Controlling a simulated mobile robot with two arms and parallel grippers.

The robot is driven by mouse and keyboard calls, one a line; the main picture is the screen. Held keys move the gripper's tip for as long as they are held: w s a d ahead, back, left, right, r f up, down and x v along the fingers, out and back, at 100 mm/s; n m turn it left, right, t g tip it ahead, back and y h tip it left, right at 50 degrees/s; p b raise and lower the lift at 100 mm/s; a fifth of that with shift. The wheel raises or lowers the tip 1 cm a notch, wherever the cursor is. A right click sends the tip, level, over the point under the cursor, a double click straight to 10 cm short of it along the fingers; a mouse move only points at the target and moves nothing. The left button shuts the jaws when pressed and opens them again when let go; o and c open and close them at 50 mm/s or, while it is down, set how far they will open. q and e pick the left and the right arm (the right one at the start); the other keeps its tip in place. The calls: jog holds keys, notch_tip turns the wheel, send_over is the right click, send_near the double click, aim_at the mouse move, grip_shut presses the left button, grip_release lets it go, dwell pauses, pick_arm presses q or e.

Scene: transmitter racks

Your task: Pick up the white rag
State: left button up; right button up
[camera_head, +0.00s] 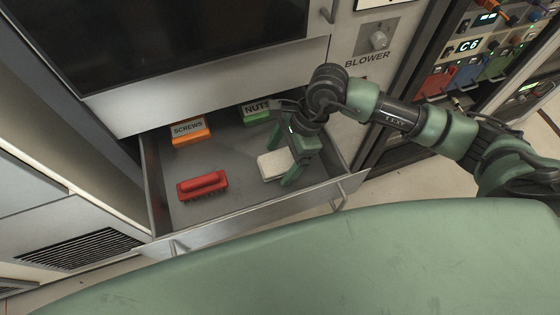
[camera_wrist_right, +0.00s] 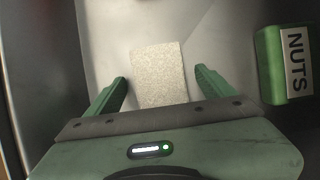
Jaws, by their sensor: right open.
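The white rag (camera_head: 270,165) is a pale folded rectangle lying in the open drawer (camera_head: 225,185), toward its right side. In the right wrist view the rag (camera_wrist_right: 158,72) shows between and beyond my fingertips, its near end hidden by the gripper body. My right gripper (camera_head: 283,166) reaches down into the drawer at the rag's right side in the head view. In the right wrist view the gripper (camera_wrist_right: 160,82) is open, with one finger on each side of the rag and a gap to each. I cannot tell the fingertips' height above the drawer floor. My left gripper is not in view.
A red brush (camera_head: 202,184) lies at the drawer's front left. An orange SCREWS box (camera_head: 188,131) stands at the back left. A green NUTS box (camera_head: 255,113) stands at the back, and it also shows right of my gripper in the wrist view (camera_wrist_right: 270,65). The drawer's middle is clear.

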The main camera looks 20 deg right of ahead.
aim_at(281, 160)
jog(key=c, duration=1.4)
jog(key=shift+r+p, duration=0.35)
jog(key=shift+p, duration=0.2)
notch_tip(281, 160, up, 20)
jog(key=shift+f+b, duration=0.1)
jog(key=shift+b, duration=0.85)
